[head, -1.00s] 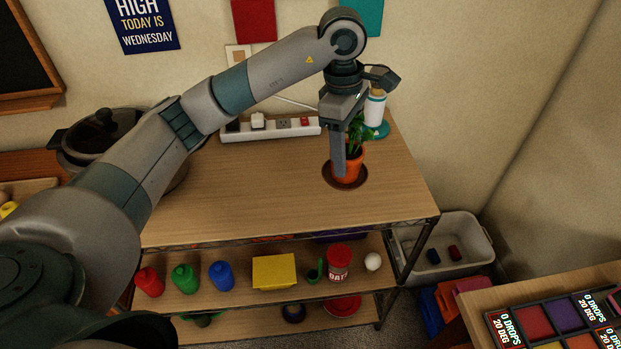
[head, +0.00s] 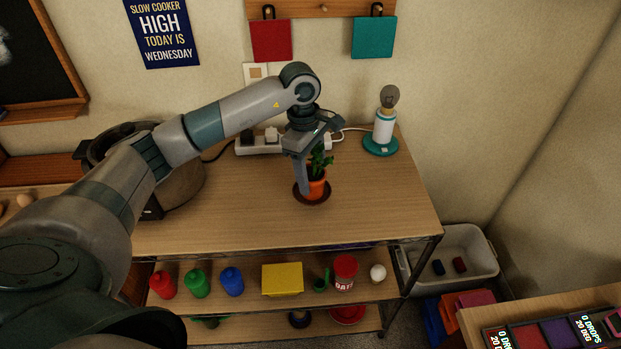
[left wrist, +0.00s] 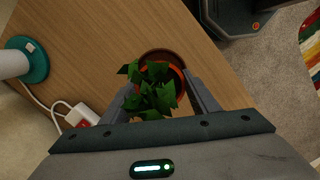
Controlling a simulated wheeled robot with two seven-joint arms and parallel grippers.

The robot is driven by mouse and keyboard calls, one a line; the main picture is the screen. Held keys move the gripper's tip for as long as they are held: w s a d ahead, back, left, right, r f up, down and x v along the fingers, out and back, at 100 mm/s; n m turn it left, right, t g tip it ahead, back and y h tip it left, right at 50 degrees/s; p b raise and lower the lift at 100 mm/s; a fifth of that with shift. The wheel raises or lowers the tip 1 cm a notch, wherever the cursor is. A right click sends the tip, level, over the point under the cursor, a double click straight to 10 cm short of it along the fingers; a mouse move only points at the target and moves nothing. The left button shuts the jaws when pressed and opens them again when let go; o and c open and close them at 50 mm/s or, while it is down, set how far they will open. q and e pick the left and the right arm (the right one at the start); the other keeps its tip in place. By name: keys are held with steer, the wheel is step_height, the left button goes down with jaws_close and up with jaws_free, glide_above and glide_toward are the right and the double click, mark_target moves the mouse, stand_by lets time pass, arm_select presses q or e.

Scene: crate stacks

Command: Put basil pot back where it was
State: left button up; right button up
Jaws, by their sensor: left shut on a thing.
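The basil pot (head: 317,188) is an orange pot with green leaves, upright over a dark brown saucer (head: 301,197) on the wooden shelf top. My left gripper (head: 306,185) comes down from above and is shut on the pot. In the left wrist view the pot (left wrist: 178,73) and its leaves sit between the two fingers (left wrist: 162,95), with the saucer (left wrist: 155,55) showing around the pot's far side. I cannot tell whether the pot's base touches the saucer. My right gripper is not in view.
A teal-based lamp (head: 381,140) stands at the back right, with a white power strip (head: 258,142) behind the pot. A slow cooker (head: 180,182) is at the left. The shelf top is clear in front and to the right. Bottles and a yellow box (head: 282,279) fill the lower shelf.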

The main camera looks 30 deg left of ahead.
arm_select(q)
steer(key=shift+a+f, duration=0.1)
steer(key=shift+a, duration=0.15)
steer(key=shift+d+f+p, duration=0.1)
steer(key=shift+f+p, duration=0.5)
step_height(320, 180, down, 2)
steer(key=shift+p, duration=0.6)
steer(key=shift+f, duration=0.4)
steer(key=shift+f, duration=0.1)
